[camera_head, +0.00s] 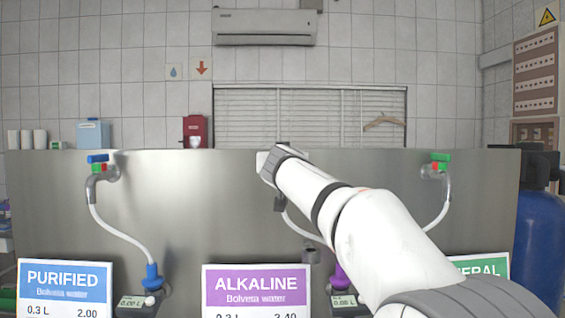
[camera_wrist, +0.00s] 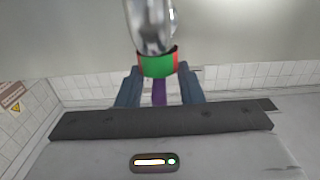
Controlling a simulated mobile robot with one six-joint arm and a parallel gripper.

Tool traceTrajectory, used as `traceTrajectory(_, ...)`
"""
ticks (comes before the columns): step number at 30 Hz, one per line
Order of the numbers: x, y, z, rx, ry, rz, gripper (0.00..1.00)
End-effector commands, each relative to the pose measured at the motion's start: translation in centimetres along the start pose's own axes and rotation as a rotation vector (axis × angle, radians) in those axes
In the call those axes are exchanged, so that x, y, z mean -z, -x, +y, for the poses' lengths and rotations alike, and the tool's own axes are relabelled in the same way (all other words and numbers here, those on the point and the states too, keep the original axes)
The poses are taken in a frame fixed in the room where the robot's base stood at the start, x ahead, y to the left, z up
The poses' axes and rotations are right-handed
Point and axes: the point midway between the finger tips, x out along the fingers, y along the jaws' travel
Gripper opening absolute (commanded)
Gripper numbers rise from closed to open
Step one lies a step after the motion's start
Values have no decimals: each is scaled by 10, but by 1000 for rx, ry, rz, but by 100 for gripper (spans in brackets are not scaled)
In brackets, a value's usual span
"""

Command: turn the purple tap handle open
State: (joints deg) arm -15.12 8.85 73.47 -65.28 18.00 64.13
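The purple tap handle (camera_wrist: 159,92) shows in the wrist view as a narrow purple piece just below the tap's green and red collar (camera_wrist: 157,66). The chrome tap body (camera_wrist: 150,25) is above the collar. My gripper (camera_wrist: 159,84) has one blue-grey finger on each side of the handle, with a visible gap on both sides, so it is open around the handle. I cannot tell how deep the handle sits between the fingers. In the head view my white arm hides the handle and the fingers; the tap's tube (camera_head: 297,225) shows beside the arm.
A steel panel (camera_head: 200,220) carries the taps. A blue-handled tap (camera_head: 98,159) is at left and a green-handled tap (camera_head: 440,158) at right. Purified (camera_head: 65,290) and alkaline (camera_head: 256,290) signs stand in front. A blue tank (camera_head: 540,240) is at far right.

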Motion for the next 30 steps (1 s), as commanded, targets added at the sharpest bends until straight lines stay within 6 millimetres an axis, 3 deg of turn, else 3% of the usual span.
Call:
traceTrajectory(6, -3, 39, 0, 1, -2, 4, 34)
traceTrajectory(12, -2, 63, 0, 1, -2, 2, 34)
traceTrajectory(30, 0, 68, 0, 0, -1, 1, 34)
